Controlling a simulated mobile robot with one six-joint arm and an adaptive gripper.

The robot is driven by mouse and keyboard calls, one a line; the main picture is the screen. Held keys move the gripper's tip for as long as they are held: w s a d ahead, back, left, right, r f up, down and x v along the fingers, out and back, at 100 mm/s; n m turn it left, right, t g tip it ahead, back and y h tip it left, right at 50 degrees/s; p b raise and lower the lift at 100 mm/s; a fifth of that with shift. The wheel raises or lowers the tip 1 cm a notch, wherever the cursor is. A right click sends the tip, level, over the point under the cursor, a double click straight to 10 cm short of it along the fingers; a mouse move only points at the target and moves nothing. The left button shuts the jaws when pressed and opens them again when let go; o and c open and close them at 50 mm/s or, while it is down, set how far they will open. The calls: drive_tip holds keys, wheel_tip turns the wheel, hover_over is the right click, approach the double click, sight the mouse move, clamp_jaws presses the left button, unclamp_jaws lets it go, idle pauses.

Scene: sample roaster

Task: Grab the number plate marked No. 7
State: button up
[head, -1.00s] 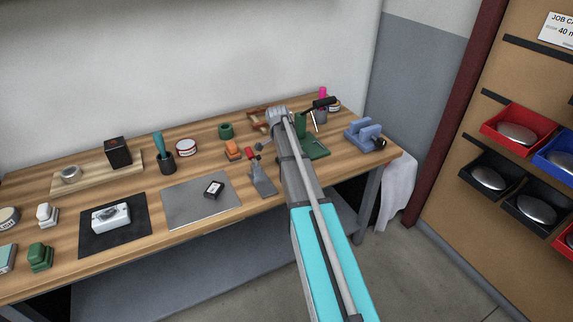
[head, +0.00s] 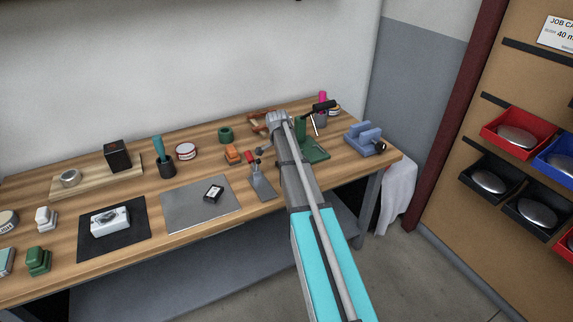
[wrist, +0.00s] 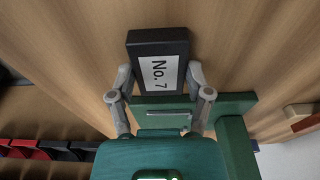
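The No. 7 plate (wrist: 159,73), a black block with a white label, is in the upper middle of the wrist view. The two grey fingers of my gripper (wrist: 160,75) lie along its left and right edges and appear to touch both, with no clear gap. Just below the plate in the wrist view is green metalwork (wrist: 236,140), which looks like the green stand (head: 316,151) at the bench's right part. In the head view my arm covers the fingers, and I cannot make out the plate there.
A grey mat (head: 185,215) lies farther left. Red and black bins (head: 515,133) hang at the right.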

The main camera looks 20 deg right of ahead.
drive_tip(key=c, duration=0.6)
drive_tip(key=shift+o, duration=0.2)
drive_tip(key=shift+r, duration=0.15)
wheel_tip(320, 180, up, 3)
drive_tip(key=p, duration=0.3)
drive_tip(key=s+a+r+p, duration=0.4)
drive_tip(key=s+r+p, duration=0.5)
drive_tip(key=s, duration=0.4)
drive_tip(key=shift+s+r+p, duration=0.15)
drive_tip(key=shift+r+p, duration=0.2)
drive_tip(key=shift+p, duration=0.15)
drive_tip(key=shift+a, duration=0.1)
drive_tip(key=shift+r, duration=0.1)
